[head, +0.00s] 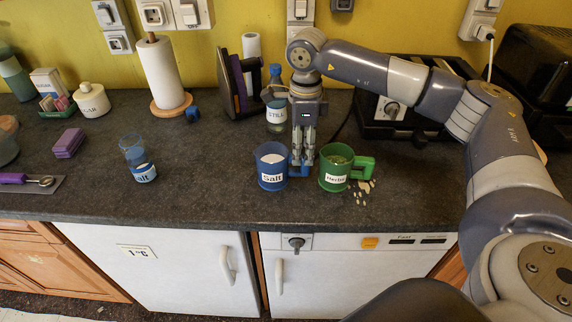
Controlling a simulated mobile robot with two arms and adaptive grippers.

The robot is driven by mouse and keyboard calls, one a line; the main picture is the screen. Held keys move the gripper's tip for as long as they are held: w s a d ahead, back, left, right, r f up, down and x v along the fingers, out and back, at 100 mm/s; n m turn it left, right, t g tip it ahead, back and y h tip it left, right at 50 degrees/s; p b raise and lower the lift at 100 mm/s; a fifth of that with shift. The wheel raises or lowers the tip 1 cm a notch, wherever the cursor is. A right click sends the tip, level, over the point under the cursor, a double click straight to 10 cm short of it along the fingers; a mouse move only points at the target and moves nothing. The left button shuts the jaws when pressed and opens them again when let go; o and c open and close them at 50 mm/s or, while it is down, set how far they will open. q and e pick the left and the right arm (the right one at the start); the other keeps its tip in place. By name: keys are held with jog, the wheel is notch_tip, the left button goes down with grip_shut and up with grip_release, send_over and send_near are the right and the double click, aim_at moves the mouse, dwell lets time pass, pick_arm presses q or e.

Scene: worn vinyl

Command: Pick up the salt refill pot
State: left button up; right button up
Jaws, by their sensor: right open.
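The salt refill pot (271,181) is a blue mug-like pot with a white "Salt" label and white contents, standing upright on the dark worktop. Its handle is on the right, partly hidden by my right gripper (303,163). That gripper points down from above, open, with its fingers at the handle, between this pot and a green pot (335,181) labelled like "Herbs". I cannot tell whether the fingers touch the handle. A smaller clear and blue salt container (144,173), its label partly turned away, stands to the left. My left gripper is out of view.
Pale crumbs (363,193) lie right of the green pot. A bottle (276,115) stands behind my gripper. A paper towel roll (162,75), a sugar pot (92,101) and a purple sponge (69,143) are farther left. The worktop left of the salt refill pot is clear.

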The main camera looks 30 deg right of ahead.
jog(key=f+p, duration=0.1)
jog(key=f, duration=0.1)
jog(key=f+p, duration=0.1)
jog(key=f, duration=0.2)
jog(key=shift+w+a, duration=0.15)
jog(key=shift+w, duration=0.05)
jog(key=shift+f, duration=0.15)
jog(key=shift+c, duration=0.6)
grip_shut()
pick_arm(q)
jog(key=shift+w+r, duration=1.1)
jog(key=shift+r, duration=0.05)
